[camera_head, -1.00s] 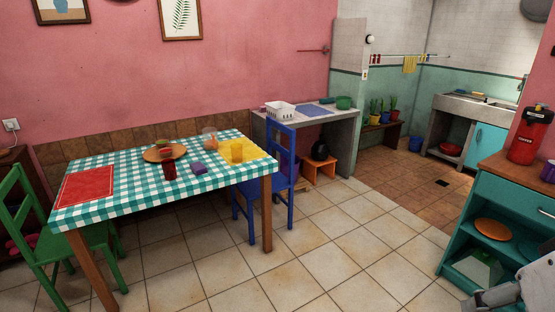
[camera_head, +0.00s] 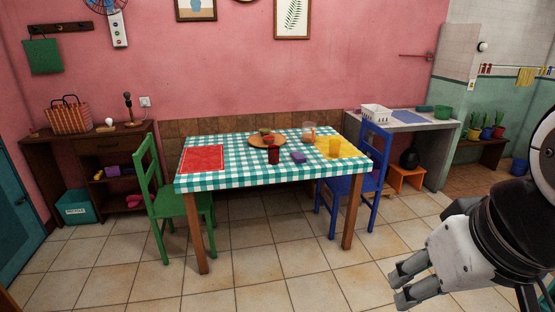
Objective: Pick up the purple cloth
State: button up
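A small purple folded item (camera_head: 298,157), which looks like the purple cloth, lies on the checked tablecloth between a dark red cup (camera_head: 273,155) and an orange-yellow cup (camera_head: 335,148). Another small purple thing (camera_head: 112,171) sits on the lower shelf of the brown sideboard at the left; it is too small to tell what it is. My gripper (camera_head: 396,286) is at the lower right, in front of and apart from the table. Its two fingers are apart, with nothing seen between them.
The table (camera_head: 228,179) has a green chair (camera_head: 176,206) at its left and a blue chair (camera_head: 372,165) at its right. A wooden plate (camera_head: 258,142) with food and a clear orange-tinted container (camera_head: 309,132) stand behind the purple item. The tiled floor in front is clear.

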aim_at(298, 157)
jog(key=i+j, duration=0.1)
jog(key=i, duration=0.4)
jog(key=i+j+z, duration=0.1)
jog(key=i, duration=0.35)
jog(key=i+j, duration=0.2)
jog(key=i, duration=0.3)
jog(key=i+j+z, duration=0.1)
jog(key=i, duration=0.4)
jog(key=i+j, duration=0.2)
jog(key=i, duration=0.25)
jog(key=i+j+z, duration=0.1)
jog(key=i, duration=0.4)
jog(key=j, duration=0.1)
